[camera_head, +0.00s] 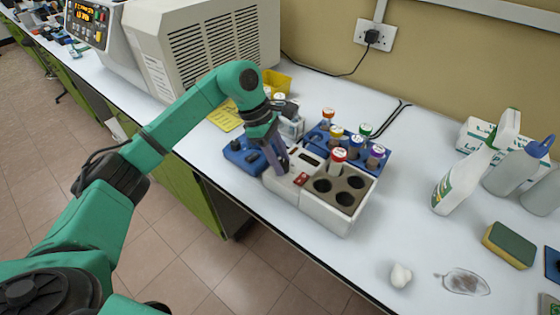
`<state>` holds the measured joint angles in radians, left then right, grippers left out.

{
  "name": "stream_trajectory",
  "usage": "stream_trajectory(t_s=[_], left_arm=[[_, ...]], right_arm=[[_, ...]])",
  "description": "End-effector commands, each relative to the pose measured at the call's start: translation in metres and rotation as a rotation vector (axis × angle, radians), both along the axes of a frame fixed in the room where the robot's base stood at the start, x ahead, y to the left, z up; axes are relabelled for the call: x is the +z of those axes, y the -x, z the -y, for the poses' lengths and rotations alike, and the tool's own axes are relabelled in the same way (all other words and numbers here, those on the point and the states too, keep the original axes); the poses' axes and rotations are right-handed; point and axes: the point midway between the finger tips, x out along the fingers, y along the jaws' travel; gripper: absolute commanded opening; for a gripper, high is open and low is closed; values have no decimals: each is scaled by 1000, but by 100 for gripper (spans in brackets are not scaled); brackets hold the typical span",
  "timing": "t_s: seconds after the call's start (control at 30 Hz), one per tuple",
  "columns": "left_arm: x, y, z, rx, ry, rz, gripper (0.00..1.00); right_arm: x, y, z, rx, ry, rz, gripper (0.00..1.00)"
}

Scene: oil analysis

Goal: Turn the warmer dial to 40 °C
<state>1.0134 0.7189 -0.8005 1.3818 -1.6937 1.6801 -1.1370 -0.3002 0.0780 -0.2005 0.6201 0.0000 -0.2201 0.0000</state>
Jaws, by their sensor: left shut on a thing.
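The warmer (325,213) is a white box near the bench's front edge, with dark round wells in its top. A red-capped tube (338,160) stands in one well; the other wells look empty. The left end of the warmer carries a small dark display (310,158) and a red switch (301,180). My left gripper (282,168) points down at this end, shut on the dial, which its fingers hide. The dial's setting cannot be read. My right gripper is out of view.
A blue rack (378,166) with several capped tubes stands behind the warmer. A blue block (240,157) is to its left. Bench between is clear.

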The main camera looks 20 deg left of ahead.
Motion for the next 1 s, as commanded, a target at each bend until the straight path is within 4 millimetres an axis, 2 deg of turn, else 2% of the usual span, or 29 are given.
stream_trajectory(t_s=[0.37, 0.4, 0.43, 0.47, 0.83, 1.0], left_arm=[[2, -1, 0, -2, 2, 5, 0], [2, -1, 0, -2, 2, 5, 52], [2, -1, 0, -2, 2, 5, 64], [2, -1, 0, -3, 2, 4, 71], [3, -1, -1, -2, 1, 3, 71], [24, -2, -11, 0, 1, 7, 71]], right_arm=[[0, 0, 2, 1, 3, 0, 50], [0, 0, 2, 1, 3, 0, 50], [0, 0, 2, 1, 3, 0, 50], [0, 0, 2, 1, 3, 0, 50], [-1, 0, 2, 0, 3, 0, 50], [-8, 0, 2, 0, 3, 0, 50]])
